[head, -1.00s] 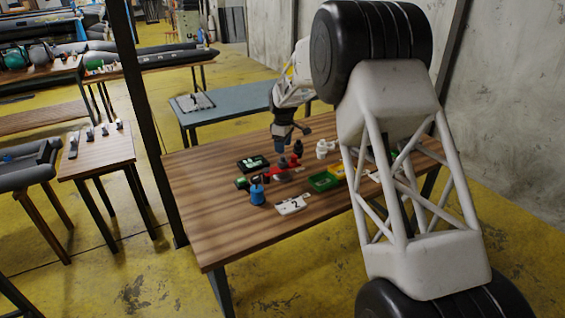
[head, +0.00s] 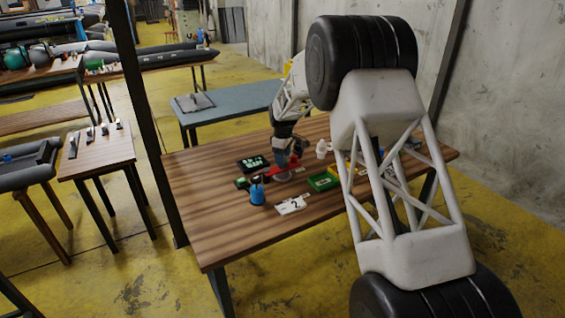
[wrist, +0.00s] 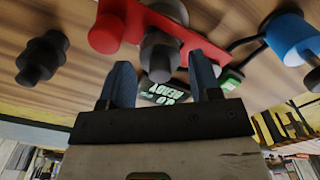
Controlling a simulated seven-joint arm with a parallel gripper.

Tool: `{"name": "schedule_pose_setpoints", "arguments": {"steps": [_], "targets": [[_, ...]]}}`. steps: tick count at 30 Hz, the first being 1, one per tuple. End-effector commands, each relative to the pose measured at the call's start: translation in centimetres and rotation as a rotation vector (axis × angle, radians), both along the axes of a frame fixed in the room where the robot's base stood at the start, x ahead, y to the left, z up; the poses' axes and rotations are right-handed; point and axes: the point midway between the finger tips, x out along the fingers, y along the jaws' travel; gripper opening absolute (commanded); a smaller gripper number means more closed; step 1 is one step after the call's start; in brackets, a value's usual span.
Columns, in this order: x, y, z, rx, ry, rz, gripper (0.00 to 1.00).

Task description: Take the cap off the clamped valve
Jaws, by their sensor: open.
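The red clamp (head: 283,172) lies on the wooden table in the head view. It also shows at the top of the wrist view (wrist: 108,36). A grey valve (wrist: 160,52) sits at the clamp, with a darker round part towards the top edge; I cannot tell exactly where its cap begins. My gripper (wrist: 163,78) is open, its two blue fingers apart on either side of the valve's lower end in the picture. Contact cannot be told. In the head view my gripper (head: 289,160) is down at the clamp and hides the valve there.
A black ribbed fitting (wrist: 42,57) stands left in the wrist view. A blue canister (head: 257,193), a lit display (head: 253,163), a green tray (head: 322,182), a white bottle (head: 321,149) and a numbered card (head: 291,204) surround the clamp. The table's front left is clear.

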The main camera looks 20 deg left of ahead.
Motion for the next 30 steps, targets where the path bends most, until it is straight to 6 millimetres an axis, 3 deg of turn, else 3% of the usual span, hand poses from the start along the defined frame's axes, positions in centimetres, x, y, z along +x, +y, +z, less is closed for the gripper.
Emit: {"name": "schedule_pose_setpoints", "arguments": {"steps": [5,20,28,30], "targets": [[0.02,0.01,-0.96,0.000,0.000,0.000,0.57],[0.01,0.01,-0.96,0.000,0.000,0.000,0.57],[0.01,0.01,-0.96,0.000,0.000,0.000,0.21],[0.01,0.00,-0.96,0.000,0.000,0.000,0.21]]}}
